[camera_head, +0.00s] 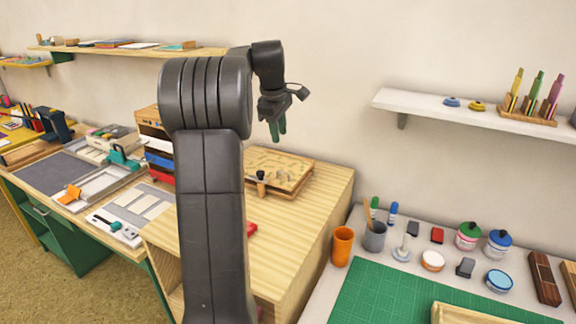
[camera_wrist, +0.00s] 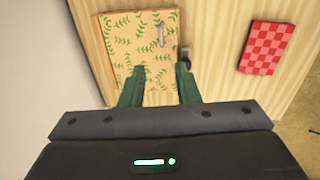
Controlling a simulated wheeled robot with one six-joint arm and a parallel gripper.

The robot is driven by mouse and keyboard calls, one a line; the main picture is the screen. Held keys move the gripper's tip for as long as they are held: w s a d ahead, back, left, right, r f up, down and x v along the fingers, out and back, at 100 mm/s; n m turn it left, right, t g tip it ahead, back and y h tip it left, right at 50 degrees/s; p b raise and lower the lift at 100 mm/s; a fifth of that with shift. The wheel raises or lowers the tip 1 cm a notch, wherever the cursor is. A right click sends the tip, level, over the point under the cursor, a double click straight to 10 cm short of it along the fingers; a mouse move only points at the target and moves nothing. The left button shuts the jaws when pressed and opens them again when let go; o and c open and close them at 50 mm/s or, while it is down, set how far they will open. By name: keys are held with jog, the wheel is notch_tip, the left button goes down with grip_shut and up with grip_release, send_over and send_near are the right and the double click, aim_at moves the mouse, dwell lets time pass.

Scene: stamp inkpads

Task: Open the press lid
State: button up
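The press (camera_head: 283,172) sits on the light wood cabinet top in the head view, its flat lid patterned with leaves. In the wrist view the leaf-patterned lid (camera_wrist: 125,40) lies flat below my gripper, with a small metal piece (camera_wrist: 162,36) on it. A dark knob (camera_head: 261,177) stands at the press's near edge; a dark part also shows beside the lid in the wrist view (camera_wrist: 184,54). My gripper (camera_head: 278,132) is above the press, apart from it. Its green fingers (camera_wrist: 160,69) are spread with nothing between them.
A red checkered item (camera_wrist: 267,48) lies on the cabinet top, partly hidden by my arm in the head view. The wall stands close behind. A white shelf (camera_head: 430,105) is at right. A green mat (camera_head: 400,298), cups and jars fill the right table.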

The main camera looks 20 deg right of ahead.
send_over(283, 181)
notch_tip(283, 181, down, 13)
jog(key=shift+d+f, duration=0.1)
jog(key=shift+f, duration=0.05)
dwell(0.3)
grip_shut()
